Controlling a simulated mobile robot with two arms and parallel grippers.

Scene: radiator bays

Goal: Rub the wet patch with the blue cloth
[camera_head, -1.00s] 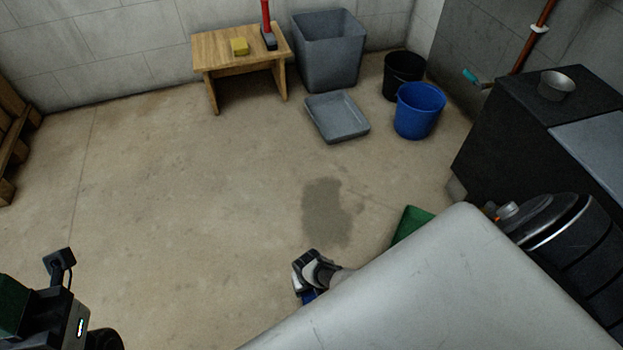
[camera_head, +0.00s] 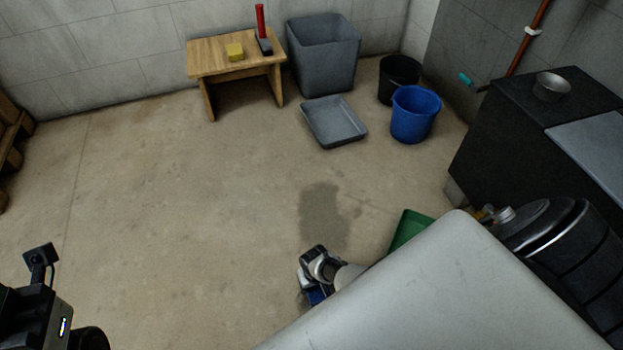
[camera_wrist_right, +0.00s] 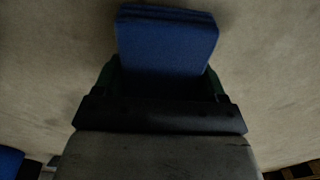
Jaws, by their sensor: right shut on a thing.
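The wet patch (camera_head: 325,212) is a dark, uneven stain on the concrete floor in the middle of the head view. My right gripper (camera_wrist_right: 160,82) is shut on the folded blue cloth (camera_wrist_right: 167,42), which sticks out past its fingers in the right wrist view. In the head view a little of the cloth (camera_head: 316,296) shows under the right wrist, just on the near side of the patch. My forearm hides part of that area. I cannot tell whether the cloth touches the floor. Only my left wrist shows at the lower left; its fingers are out of view.
A wooden stool (camera_head: 232,66) holds a yellow sponge (camera_head: 235,52) and a red-handled tool (camera_head: 262,30). Behind the patch are a grey bin (camera_head: 325,55), grey tray (camera_head: 335,122), black bucket (camera_head: 399,80) and blue bucket (camera_head: 414,115). A green object (camera_head: 408,230) lies right.

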